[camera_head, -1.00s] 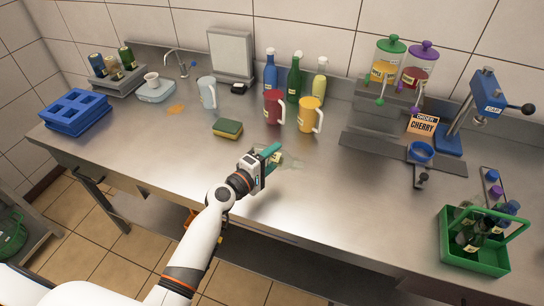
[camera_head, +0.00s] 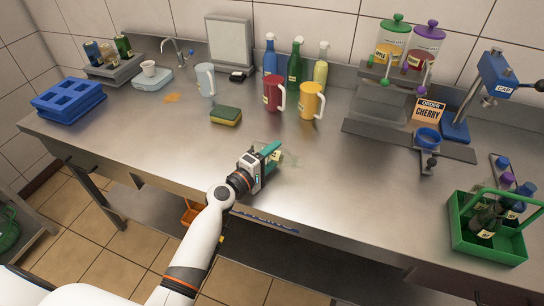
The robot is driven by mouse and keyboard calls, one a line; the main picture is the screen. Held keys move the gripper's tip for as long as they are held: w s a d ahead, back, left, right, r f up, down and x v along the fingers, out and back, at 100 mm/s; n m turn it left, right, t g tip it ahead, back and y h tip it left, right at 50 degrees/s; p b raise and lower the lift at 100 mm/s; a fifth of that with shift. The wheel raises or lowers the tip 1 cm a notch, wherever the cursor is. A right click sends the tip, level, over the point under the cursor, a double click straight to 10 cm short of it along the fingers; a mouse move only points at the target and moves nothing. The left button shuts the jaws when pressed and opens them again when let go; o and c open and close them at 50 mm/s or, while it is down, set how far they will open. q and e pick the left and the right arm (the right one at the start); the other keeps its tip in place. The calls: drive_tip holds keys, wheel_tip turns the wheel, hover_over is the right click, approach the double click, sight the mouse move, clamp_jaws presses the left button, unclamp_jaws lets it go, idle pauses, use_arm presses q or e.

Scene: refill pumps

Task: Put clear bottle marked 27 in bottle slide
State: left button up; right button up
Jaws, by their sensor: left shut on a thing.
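My left gripper (camera_head: 268,158) is above the front middle of the steel counter, its teal fingers shut on a clear bottle (camera_head: 278,157). The bottle is see-through and partly hidden by the fingers; its number cannot be read. A dark grey flat rail (camera_head: 385,136), which looks like the bottle slide, lies in front of the juice dispensers, to the right of and behind the gripper. A blue ring fixture (camera_head: 428,138) is at its right part. My right gripper is not in view.
A green crate (camera_head: 487,243) with several bottles stands at the front right. A blue cap press (camera_head: 490,85) and a CHERRY order sign (camera_head: 428,110) are behind. Red (camera_head: 273,93) and yellow (camera_head: 311,101) jugs and a sponge (camera_head: 226,116) stand behind the gripper. The counter between gripper and crate is clear.

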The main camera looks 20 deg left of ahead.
use_arm(q)
drive_tip(key=o, duration=1.1)
drive_tip(key=shift+s+d+f+g, duration=0.15)
drive_tip(key=shift+s+f, duration=0.05)
drive_tip(key=shift+f, duration=0.45)
drive_tip(key=shift+s+d+f+g, duration=0.1)
drive_tip(key=shift+s+f+g, duration=0.1)
drive_tip(key=shift+f, duration=0.4)
drive_tip(key=shift+o, duration=0.2)
drive_tip(key=shift+s+a+f, duration=0.2)
drive_tip(key=shift+s, duration=0.15)
drive_tip(key=v, duration=0.3)
drive_tip(key=r+b+v, duration=0.1)
drive_tip(key=v, duration=0.3)
drive_tip(key=b+v, duration=0.1)
drive_tip(key=v, duration=0.2)
drive_tip(key=shift+a+r, duration=0.2)
drive_tip(key=shift+a, duration=0.05)
drive_tip(key=shift+s+a+r, duration=0.15)
drive_tip(key=shift+s+r, duration=0.15)
drive_tip(key=shift+s, duration=0.05)
drive_tip(key=shift+s, duration=0.1)
